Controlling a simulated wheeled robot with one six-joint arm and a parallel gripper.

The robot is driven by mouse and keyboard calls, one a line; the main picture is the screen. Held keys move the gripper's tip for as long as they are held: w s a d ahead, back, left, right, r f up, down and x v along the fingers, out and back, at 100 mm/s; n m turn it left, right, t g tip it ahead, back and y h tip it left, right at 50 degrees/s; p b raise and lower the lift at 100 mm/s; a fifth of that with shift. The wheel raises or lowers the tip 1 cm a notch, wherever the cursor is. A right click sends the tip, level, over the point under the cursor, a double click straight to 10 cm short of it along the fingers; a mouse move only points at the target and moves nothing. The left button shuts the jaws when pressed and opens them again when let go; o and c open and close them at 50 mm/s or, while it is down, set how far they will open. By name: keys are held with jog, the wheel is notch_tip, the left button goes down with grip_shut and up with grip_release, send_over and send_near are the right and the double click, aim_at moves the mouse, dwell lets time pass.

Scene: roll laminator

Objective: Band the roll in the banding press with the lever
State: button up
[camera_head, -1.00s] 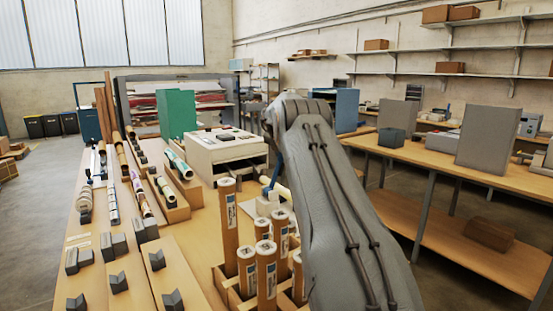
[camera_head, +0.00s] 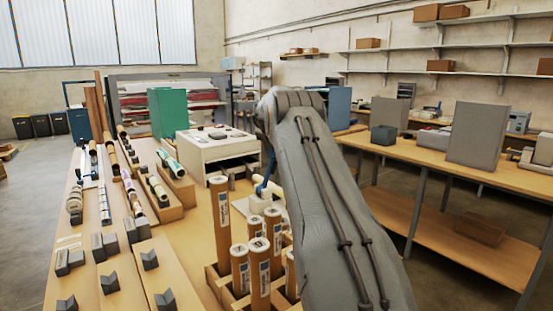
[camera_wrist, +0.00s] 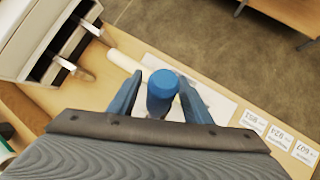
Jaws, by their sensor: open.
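The banding press (camera_head: 262,203) is a small pale block on the bench, partly hidden behind my arm, with a blue lever (camera_head: 268,164) rising from it. In the wrist view a blue round-topped knob (camera_wrist: 161,88), seemingly the lever's end, stands between my gripper's two blue fingers. My gripper (camera_wrist: 160,78) is open around the knob, with no clear grip on it. A cream roll (camera_wrist: 124,61) lies just beyond the left finger; how it sits in the press is hidden.
Upright brown tubes (camera_head: 260,270) stand in a wooden rack close to my arm. A cream laminator-like machine (camera_head: 215,149) stands behind. V-shaped grey blocks (camera_head: 149,259) and rolls line the left bench. Label cards (camera_wrist: 278,140) lie right of my gripper. A second bench (camera_head: 425,153) is at right.

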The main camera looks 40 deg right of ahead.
jog(key=b+v, duration=0.2)
jog(key=v, duration=0.4)
jog(key=shift+a+r, duration=0.2)
jog(key=shift+r, duration=0.05)
jog(key=shift+s, duration=0.1)
